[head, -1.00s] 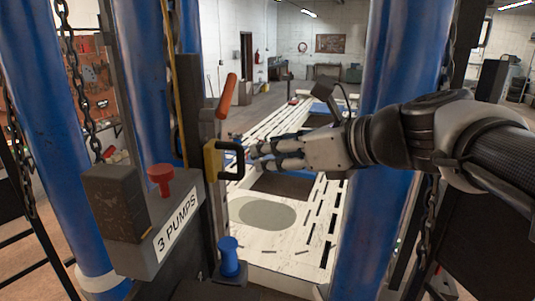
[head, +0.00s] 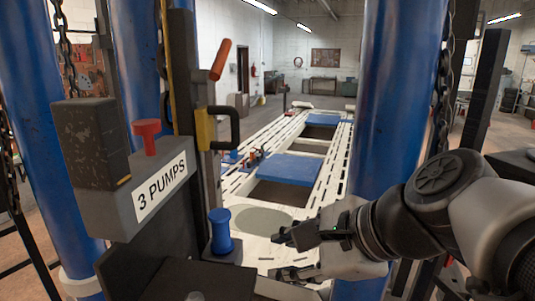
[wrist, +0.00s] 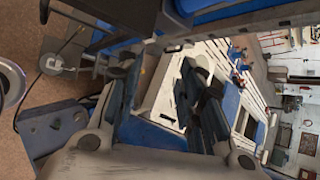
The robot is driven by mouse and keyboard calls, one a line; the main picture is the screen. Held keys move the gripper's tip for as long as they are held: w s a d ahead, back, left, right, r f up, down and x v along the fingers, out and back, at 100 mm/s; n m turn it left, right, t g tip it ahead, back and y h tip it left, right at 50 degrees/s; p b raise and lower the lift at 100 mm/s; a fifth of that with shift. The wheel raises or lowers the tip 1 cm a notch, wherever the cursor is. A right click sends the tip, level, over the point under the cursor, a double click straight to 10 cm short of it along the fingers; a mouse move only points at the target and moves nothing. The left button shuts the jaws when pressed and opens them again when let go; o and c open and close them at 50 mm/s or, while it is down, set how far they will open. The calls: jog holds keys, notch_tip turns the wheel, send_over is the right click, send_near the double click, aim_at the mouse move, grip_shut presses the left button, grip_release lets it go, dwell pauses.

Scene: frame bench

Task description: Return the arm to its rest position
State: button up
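My gripper (head: 280,256) is at the lower middle of the head view, in front of the right blue post. Its two fingers point left and stand apart with nothing between them. In the wrist view my gripper (wrist: 168,95) also shows its fingers spread, with the pale bench frame behind the gap. My arm comes in from the lower right of the head view. The black handle on a yellow bracket (head: 207,130) is up and left of the gripper, apart from it.
A grey box labelled 3 PUMPS (head: 135,195) with a red knob (head: 147,135) stands at left. A blue knob (head: 221,235) is left of the gripper. Blue posts (head: 395,110) flank the slotted white frame bench (head: 262,140). An orange-gripped lever (head: 220,60) rises beside the handle.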

jog(key=s+d+f+n+h+b, duration=0.2)
jog(key=s+d+f+n+b, duration=0.1)
jog(key=f, duration=0.8)
jog(key=s+d+f+n+g+h+b, duration=0.1)
jog(key=s+d+f+n+b, duration=0.3)
jog(key=f, duration=0.7)
jog(key=s+d+f+n+g+h+b, duration=0.1)
jog(key=s+d+f+n+h+b, duration=0.2)
jog(key=s+f+n+b, duration=0.3)
notch_tip(320, 180, down, 5)
jog(key=n+b, duration=0.4)
jog(key=shift+s+d+h, duration=0.15)
jog(key=shift+d+h, duration=0.05)
jog(key=shift+h, duration=0.1)
jog(key=shift+f, duration=0.1)
jog(key=shift+c, duration=0.2)
